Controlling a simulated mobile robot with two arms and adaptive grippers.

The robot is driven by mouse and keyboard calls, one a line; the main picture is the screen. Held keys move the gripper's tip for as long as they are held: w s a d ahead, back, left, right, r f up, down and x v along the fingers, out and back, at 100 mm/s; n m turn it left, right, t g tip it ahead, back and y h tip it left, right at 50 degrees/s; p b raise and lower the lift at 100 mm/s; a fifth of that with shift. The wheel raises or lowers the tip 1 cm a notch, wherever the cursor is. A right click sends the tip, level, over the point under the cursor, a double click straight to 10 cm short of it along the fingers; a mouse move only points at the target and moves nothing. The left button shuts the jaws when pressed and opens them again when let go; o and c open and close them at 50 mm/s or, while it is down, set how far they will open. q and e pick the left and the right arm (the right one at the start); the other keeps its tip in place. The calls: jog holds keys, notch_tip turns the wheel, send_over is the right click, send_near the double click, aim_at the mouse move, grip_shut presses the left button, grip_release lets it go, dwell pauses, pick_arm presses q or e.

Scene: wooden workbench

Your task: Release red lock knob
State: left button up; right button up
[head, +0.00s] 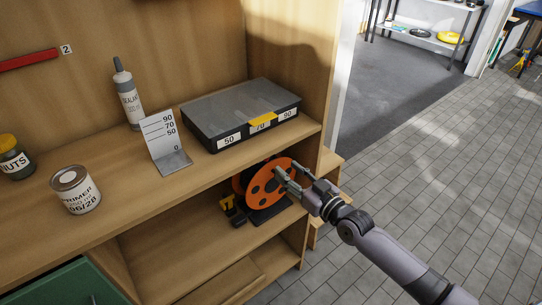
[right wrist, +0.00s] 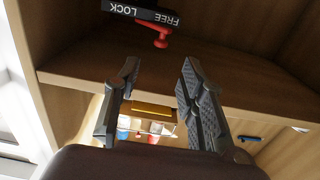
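The red lock knob (right wrist: 161,41) shows in the right wrist view as a small red T-shaped piece. It is beside a black plate (right wrist: 140,13) lettered FREE and LOCK, which appears upside down. I cannot tell which word the knob points to. In the head view I cannot make out the knob. My right gripper (right wrist: 158,68) is open and empty, its fingertips apart from the knob and below it in the picture. In the head view this gripper (head: 290,172) is in front of an orange reel (head: 262,190) on the lower shelf. My left gripper is not in view.
A black organizer case (head: 240,105), a gauge plate (head: 165,145), a sealer bottle (head: 128,95), a primer can (head: 75,190) and a nuts jar (head: 14,158) stand on the upper shelf. The shelf edge is close above my right gripper. Open floor lies at the right.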

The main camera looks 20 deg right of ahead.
jog(key=x, duration=0.9)
jog(key=shift+s, duration=0.15)
jog(key=shift+c, duration=0.3)
grip_shut()
